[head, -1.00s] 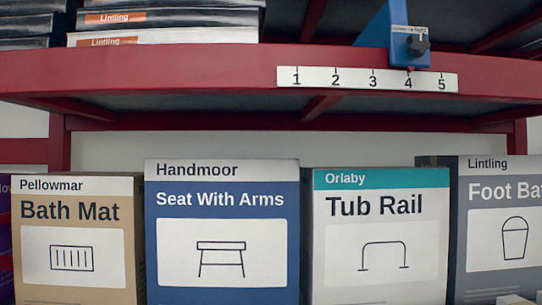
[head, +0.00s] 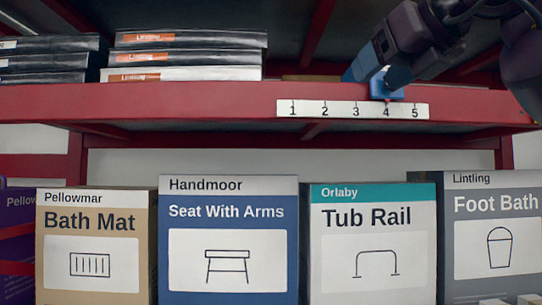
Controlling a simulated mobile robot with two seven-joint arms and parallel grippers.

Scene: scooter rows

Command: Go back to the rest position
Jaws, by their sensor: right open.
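My right gripper (head: 388,76) comes in from the top right on a dark arm. It is open, and its fingertips are at the blue divider (head: 386,93) on the upper red shelf, covering the divider's dark knob. I cannot tell whether the fingers touch it. The divider stands at the 4 of the white number strip (head: 352,110), which runs from 1 to 5. My left gripper is out of view.
The upper red shelf (head: 200,100) carries stacks of flat dark packs (head: 188,57) at left. Below stand boxes: Bath Mat (head: 95,240), Seat With Arms (head: 228,240), Tub Rail (head: 370,240) and Foot Bath (head: 492,235). A purple box (head: 18,240) shows at far left.

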